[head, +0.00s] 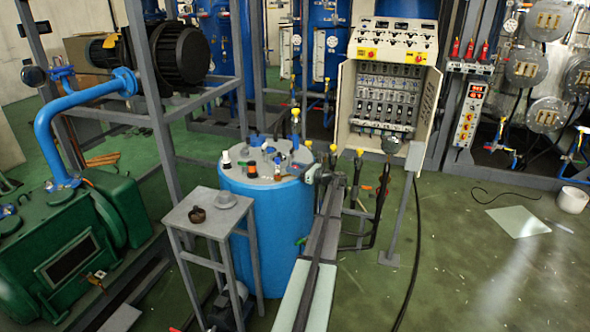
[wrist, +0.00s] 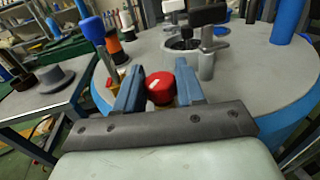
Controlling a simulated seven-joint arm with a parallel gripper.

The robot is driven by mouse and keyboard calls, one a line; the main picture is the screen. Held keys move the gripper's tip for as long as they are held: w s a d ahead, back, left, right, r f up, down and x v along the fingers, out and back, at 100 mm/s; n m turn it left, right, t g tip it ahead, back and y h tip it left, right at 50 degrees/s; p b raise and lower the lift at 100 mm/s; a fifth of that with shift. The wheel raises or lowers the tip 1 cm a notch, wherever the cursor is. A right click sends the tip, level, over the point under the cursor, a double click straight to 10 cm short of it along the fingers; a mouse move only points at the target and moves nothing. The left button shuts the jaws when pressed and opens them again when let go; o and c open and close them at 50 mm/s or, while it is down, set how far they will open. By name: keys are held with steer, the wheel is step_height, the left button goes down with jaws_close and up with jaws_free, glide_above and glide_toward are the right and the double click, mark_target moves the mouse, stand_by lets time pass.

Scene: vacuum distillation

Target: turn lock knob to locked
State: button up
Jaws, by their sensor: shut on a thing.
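A round red knob with a white mark on its top (wrist: 160,88) sits between the two blue fingers of my gripper (wrist: 158,70) in the wrist view. The fingers are closed on its two sides. In the head view my gripper (head: 315,173) is at the right rim of the top of the blue tank (head: 262,235), and the red knob cannot be made out there. The knob's base is hidden behind the fingers and the gripper body. I cannot tell which position its white mark stands for.
The tank's grey lid (wrist: 245,75) bears several fittings, including a black-handled one (wrist: 206,38) and a blue-topped one (wrist: 92,30). A small grey table (head: 208,215) stands left of the tank. A control cabinet (head: 385,100) stands behind.

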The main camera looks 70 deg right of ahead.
steer(key=shift+a+m+h, duration=0.1)
steer(key=shift+m+h, duration=0.2)
steer(key=shift+h, duration=0.2)
steer(key=m+g+h, duration=0.1)
steer(key=h, duration=0.1)
steer(key=shift+a+m+h, duration=0.15)
steer(key=shift+m+h, duration=0.15)
steer(key=shift+m, duration=0.1)
steer(key=m+g+h, duration=0.3)
steer(key=h, duration=0.1)
steer(key=shift+m+h, duration=0.3)
steer(key=shift+h, duration=0.1)
steer(key=shift+d+m+g+h, duration=0.2)
steer(key=shift+m+g+h, duration=1.4)
steer(key=shift+g, duration=0.3)
steer(key=shift+d+m+g+h, duration=0.1)
steer(key=shift+m+g+h, duration=0.55)
steer(key=shift+g, duration=0.35)
steer(key=o, duration=0.9)
